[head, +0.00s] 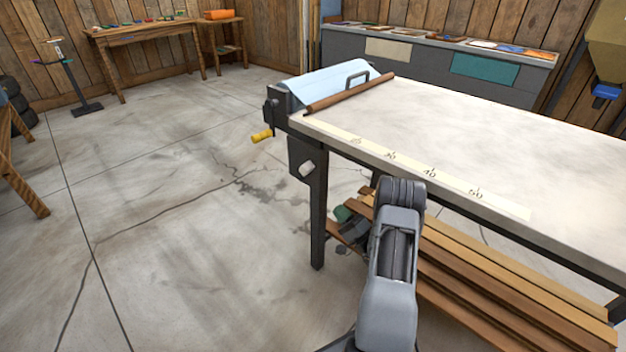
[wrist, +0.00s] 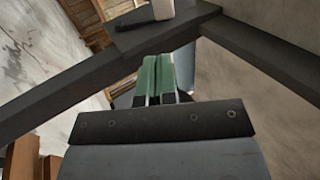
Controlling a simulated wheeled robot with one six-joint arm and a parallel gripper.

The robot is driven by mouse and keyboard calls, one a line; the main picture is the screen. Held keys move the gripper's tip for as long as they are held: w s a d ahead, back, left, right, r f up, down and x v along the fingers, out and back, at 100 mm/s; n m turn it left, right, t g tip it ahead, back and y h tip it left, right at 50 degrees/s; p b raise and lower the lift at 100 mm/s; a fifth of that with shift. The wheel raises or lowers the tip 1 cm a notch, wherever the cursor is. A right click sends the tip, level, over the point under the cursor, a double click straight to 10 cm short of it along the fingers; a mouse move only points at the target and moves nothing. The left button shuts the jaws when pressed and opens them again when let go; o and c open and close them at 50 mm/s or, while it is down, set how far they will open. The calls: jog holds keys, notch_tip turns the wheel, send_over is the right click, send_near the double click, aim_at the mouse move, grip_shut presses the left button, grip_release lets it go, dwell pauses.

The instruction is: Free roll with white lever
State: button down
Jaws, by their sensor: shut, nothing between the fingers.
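The white lever (head: 306,169) sits on a dark plate (head: 298,157) at the near corner of the table frame, below the tabletop. In the wrist view the white lever (wrist: 162,9) is at the top centre, on a dark bracket and beyond my fingertips. The light blue roll (head: 325,82) lies across the table's left end, behind a brown bar (head: 350,93) with a dark handle. My gripper (head: 342,213) is low beside the table leg, partly hidden by my arm. In the wrist view its green fingers (wrist: 157,62) are together, empty and apart from the lever.
A yellow crank handle (head: 262,135) sticks out left of the table end. A dark leg (head: 318,220) and stacked planks (head: 480,270) are close to my arm. Dark frame bars (wrist: 75,98) border my gripper. The floor (head: 180,230) at left is clear.

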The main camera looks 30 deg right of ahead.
aim_at(308, 173)
jog(key=b+x, duration=0.3)
jog(key=x, duration=1.1)
